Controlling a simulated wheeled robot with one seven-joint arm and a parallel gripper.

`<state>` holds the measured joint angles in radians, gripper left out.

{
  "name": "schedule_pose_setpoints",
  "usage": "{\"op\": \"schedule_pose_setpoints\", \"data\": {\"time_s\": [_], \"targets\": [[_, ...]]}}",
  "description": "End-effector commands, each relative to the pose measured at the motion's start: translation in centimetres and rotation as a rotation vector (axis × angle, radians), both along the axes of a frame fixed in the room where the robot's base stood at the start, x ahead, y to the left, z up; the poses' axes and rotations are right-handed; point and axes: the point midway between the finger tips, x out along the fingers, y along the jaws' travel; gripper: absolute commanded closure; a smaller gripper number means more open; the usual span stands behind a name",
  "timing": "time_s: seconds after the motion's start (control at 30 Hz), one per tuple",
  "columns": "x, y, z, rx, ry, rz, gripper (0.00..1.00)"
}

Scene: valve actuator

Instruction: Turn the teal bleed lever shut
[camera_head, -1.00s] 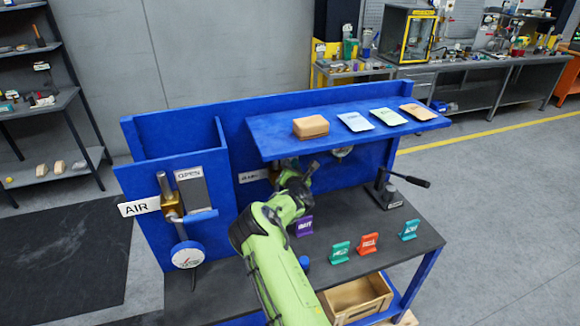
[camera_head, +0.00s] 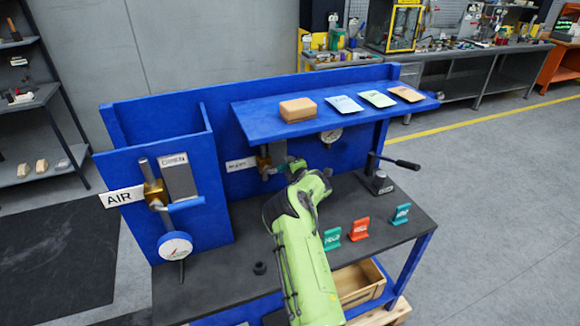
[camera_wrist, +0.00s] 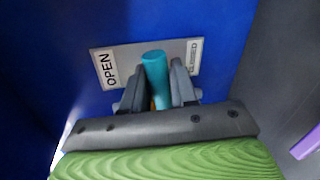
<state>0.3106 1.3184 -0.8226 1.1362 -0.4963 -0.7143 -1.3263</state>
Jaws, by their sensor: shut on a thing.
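The teal bleed lever (camera_wrist: 155,75) stands between the two fingers of my gripper (camera_wrist: 157,90) in the wrist view. The fingers are shut on it. The lever points up between the words OPEN at left and CLOSED at right on a silver plate (camera_wrist: 125,62). Its lower part is hidden by my fingers and palm. In the head view my gripper (camera_head: 272,171) reaches under the shelf to a brass valve (camera_head: 264,158) on the blue back panel. The lever cannot be made out clearly there.
A blue shelf (camera_head: 250,122) with a tan block and several packets overhangs my wrist. A black-handled lever (camera_head: 405,164) stands at right. Teal and orange tags (camera_head: 359,229) stand on the dark bench top. At left is the AIR panel with a gauge (camera_head: 175,247).

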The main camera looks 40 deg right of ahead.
Motion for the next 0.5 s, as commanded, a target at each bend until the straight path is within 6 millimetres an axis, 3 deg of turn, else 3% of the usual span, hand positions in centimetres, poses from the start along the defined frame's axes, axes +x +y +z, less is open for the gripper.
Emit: {"op": "schedule_pose_setpoints", "data": {"time_s": [0.5], "targets": [[-0.1, -0.2, -1.6, 0.169, -0.042, -0.003, 1.00]]}}
